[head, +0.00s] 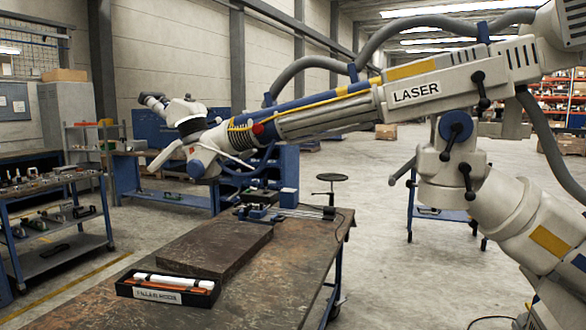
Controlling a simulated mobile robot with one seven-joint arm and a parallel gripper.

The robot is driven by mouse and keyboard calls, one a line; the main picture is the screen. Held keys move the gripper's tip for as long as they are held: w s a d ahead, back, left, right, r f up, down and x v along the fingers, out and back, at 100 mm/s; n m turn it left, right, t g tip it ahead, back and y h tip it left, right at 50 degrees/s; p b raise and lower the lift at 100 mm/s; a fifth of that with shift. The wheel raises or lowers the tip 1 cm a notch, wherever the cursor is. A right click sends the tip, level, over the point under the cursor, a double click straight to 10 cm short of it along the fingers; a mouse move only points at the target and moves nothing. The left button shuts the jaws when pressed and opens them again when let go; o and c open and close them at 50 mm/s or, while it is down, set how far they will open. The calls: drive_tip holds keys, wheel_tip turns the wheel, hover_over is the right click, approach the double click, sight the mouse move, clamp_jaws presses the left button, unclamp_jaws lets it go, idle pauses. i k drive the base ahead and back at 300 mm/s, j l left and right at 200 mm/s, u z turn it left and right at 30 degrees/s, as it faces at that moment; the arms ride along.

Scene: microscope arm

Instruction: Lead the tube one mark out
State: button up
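A large white jointed arm (330,112) marked LASER crosses the view from the upper right down to the left. Its long barrel has blue and yellow stripes, and a red knob (258,129) near its far end. A white and blue head (203,158) hangs at that end, above the back of the workbench. A thick grey tube (400,28) runs along the top of the arm in loops, held by blue clips. Any marks on the tube or barrel are too small to make out. My gripper is not in view.
The brown workbench (285,262) holds a dark raised plate (205,245) and a black tray (190,299) of white and orange rods. A blue trolley (60,225) with tools stands left. A black stool (331,178) stands behind. Open floor lies right of the bench.

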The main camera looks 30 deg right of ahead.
sight(551, 38)
drive_tip(key=i+l+z, duration=0.1)
drive_tip(key=l, duration=0.95)
drive_tip(key=i+l, duration=0.15)
drive_tip(key=l, duration=0.2)
drive_tip(key=i+l, duration=0.15)
drive_tip(key=l, duration=0.15)
drive_tip(key=i+l+z, duration=0.1)
drive_tip(key=l, duration=0.25)
drive_tip(key=i, duration=0.1)
